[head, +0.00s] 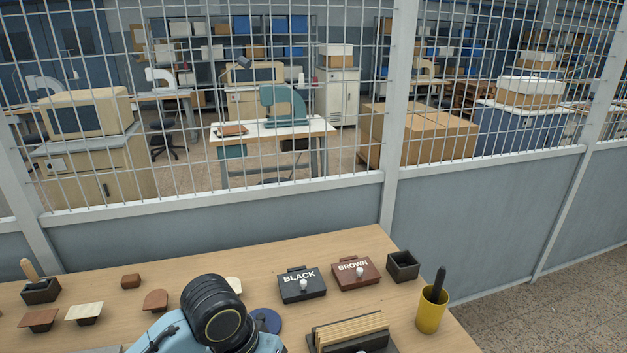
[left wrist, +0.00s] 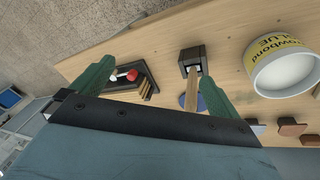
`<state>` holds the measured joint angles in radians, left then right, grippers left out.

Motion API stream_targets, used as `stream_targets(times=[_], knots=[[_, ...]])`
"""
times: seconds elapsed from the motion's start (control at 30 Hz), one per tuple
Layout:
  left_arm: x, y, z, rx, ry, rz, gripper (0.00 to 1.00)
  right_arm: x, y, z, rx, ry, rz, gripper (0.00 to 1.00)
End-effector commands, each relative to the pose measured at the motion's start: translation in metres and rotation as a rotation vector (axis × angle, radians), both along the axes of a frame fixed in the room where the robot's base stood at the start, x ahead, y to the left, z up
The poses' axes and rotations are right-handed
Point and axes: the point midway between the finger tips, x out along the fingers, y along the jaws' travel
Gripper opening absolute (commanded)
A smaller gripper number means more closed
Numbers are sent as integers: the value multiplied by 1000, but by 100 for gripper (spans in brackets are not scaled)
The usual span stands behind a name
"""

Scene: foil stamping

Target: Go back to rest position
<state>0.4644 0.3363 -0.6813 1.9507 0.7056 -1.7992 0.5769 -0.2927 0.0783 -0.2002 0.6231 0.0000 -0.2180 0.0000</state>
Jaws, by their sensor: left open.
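My left gripper (left wrist: 158,70) shows in the left wrist view with its two green fingers spread wide above the wooden table (left wrist: 230,55). Nothing is clamped between the fingers. A pale wooden handle (left wrist: 207,95) rises from a dark square holder (left wrist: 191,60) and appears close beside the right-hand finger; I cannot tell whether they touch. In the head view, a light-blue arm of mine with a black joint reaches over the front of the table (head: 220,255); its gripper is out of that picture. My right gripper is in neither view.
A white glue tub (left wrist: 283,68) stands on the table. The head view shows a BLACK box (head: 302,285), a BROWN box (head: 357,273), an empty dark holder (head: 403,266), a yellow cup (head: 431,313), a tray of strips (head: 350,330) and small leather-coloured pieces (head: 155,300). A mesh partition (head: 290,225) stands behind.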

Motion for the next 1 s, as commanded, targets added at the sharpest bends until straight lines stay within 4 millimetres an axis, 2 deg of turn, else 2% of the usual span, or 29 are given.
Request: stream_targets(times=[0.03,0.1,0.27,0.57,0.93,1.0], knots=[[-14,-3,-9,-30,-9,-4,100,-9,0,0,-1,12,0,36],[-27,-1,-19,-58,-37,-1,100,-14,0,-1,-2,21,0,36],[-58,13,-37,-83,-101,32,100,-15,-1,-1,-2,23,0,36],[-118,73,-60,16,-178,130,100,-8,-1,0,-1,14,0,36],[-177,139,-66,201,-190,185,100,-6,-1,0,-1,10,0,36],[-172,138,-87,203,-185,180,100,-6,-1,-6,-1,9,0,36]])
